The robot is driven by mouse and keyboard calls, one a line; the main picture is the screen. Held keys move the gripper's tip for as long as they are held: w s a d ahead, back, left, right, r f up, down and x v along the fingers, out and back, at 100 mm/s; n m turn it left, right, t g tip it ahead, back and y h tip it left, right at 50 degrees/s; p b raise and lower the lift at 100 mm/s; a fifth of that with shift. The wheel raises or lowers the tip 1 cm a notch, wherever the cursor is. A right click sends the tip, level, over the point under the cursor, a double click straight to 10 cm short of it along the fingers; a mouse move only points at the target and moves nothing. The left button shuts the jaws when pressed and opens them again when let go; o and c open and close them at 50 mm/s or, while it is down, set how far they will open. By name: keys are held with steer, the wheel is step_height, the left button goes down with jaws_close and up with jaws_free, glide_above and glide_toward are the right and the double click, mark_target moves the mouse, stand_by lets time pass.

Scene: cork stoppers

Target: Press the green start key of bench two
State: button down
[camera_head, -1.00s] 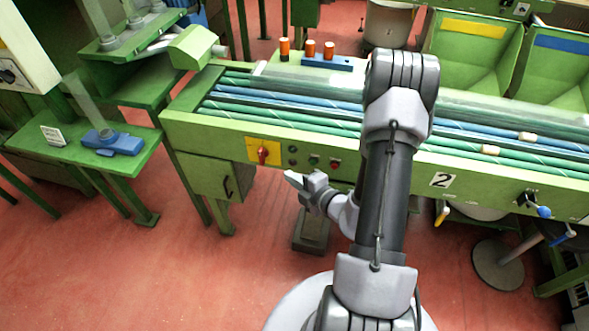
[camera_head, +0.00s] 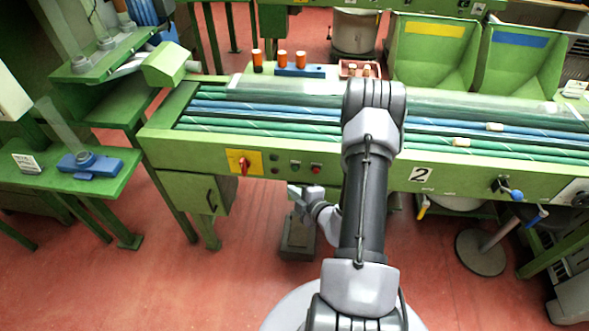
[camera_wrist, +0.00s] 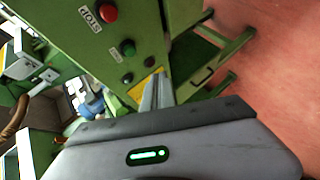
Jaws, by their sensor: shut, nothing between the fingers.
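In the wrist view the green key (camera_wrist: 127,48) lies between the red key (camera_wrist: 107,12), beside a white label, and a dark key (camera_wrist: 126,78). My gripper (camera_head: 293,189) is shut and empty, just below the green key in the head picture. In the wrist view its closed fingers (camera_wrist: 157,92) appear apart from the green key; the exact gap is unclear.
A yellow plate with a red rotary switch (camera_head: 243,163) is left of the keys. Levers with blue knobs (camera_head: 516,195) are at the right. A green side table (camera_head: 50,170) stands at the left. Red floor (camera_head: 150,270) lies open in front.

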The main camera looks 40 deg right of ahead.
mark_target(295, 169)
steer(key=shift+w+d+p, duration=0.4)
steer(key=shift+w+d, duration=1.2)
steer(key=shift+d, duration=0.25)
stand_by(0.6)
steer(key=shift+w+d, duration=0.25)
steer(key=shift+d, duration=0.1)
